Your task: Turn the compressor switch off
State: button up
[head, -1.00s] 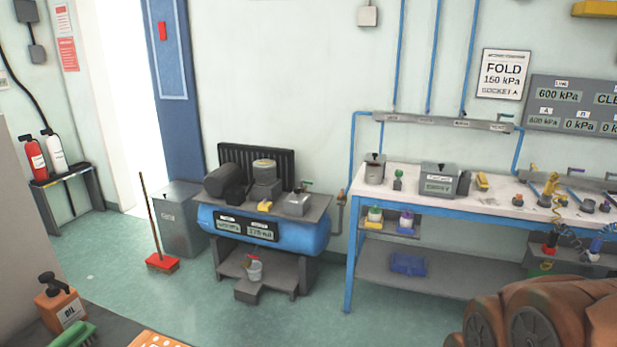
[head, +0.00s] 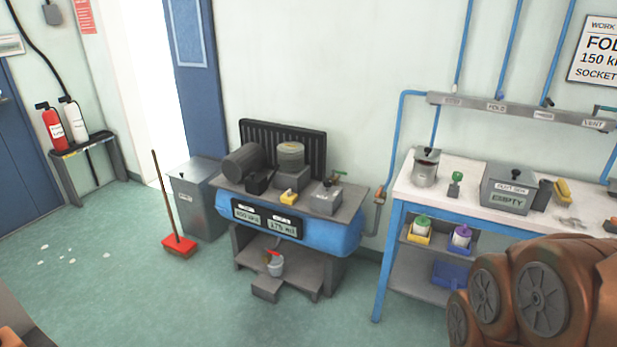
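The compressor (head: 330,236) stands against the back wall in the middle of the head view. It has a blue tank, a dark top plate and a black finned panel behind. On its top are a grey motor cylinder (head: 243,162), a round pump head (head: 290,155), a small yellow block (head: 289,197) and a grey box with a small dark knob or lever (head: 325,198). I cannot tell for sure which of these is the switch, nor its position. Two displays (head: 263,216) are on the front. My gripper is not in view; brown links of my arm fill the lower right.
A workbench (head: 398,206) stands to the compressor's right.

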aim_at(326, 183)
jog(key=z, duration=0.15)
jog(key=i, duration=1.85)
jog(key=u, duration=0.85)
jog(key=i, duration=0.5)
jog(key=u, duration=0.45)
